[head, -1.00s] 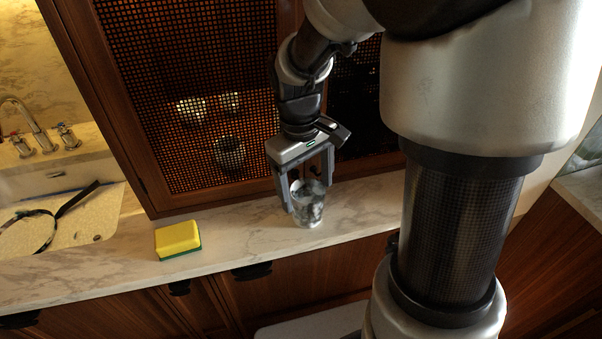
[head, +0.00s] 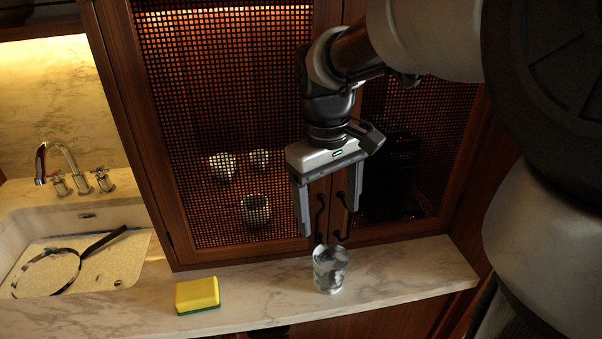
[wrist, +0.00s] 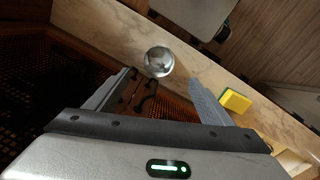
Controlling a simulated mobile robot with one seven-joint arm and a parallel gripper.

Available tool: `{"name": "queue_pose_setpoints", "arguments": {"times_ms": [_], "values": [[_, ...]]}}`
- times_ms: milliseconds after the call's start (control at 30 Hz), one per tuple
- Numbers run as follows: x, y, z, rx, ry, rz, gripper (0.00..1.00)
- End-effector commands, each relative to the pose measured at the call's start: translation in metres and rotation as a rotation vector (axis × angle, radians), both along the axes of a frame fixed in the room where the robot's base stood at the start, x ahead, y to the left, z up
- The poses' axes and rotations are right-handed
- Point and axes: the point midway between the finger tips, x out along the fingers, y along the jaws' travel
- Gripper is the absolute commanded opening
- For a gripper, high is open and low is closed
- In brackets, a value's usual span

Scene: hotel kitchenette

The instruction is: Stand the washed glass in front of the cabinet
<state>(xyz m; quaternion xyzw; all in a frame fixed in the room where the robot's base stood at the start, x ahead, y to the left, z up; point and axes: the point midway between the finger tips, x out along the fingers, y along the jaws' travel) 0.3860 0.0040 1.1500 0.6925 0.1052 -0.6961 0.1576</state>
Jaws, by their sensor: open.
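The clear glass (head: 330,268) stands upright on the marble counter, in front of the lattice-door cabinet (head: 215,130). It also shows in the wrist view (wrist: 159,61), beyond the fingertips. My gripper (head: 330,222) is open and empty, above the glass and in front of the cabinet doors. In the wrist view my gripper (wrist: 162,80) has its two fingers wide apart, with the glass clear of both.
A yellow and green sponge (head: 197,295) lies on the counter (head: 410,280) left of the glass. A sink (head: 75,265) with a tap (head: 62,165) is at the left. Dark door handles (head: 340,215) stick out behind the glass. The counter right of the glass is clear.

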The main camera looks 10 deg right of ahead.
Motion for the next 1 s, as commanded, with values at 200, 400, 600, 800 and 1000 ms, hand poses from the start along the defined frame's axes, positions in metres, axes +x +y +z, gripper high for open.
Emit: {"name": "queue_pose_setpoints", "arguments": {"times_ms": [200, 400, 600, 800, 1000], "values": [[-0.043, -0.003, 0.028, 0.054, -0.173, -0.116, 0.75], [-0.087, -0.004, 0.038, 0.116, -0.355, -0.249, 0.75], [-0.111, -0.004, 0.037, 0.155, -0.465, -0.329, 0.75], [-0.115, -0.004, 0.035, 0.165, -0.491, -0.35, 0.75], [-0.115, -0.004, 0.035, 0.165, -0.49, -0.349, 0.75]]}}
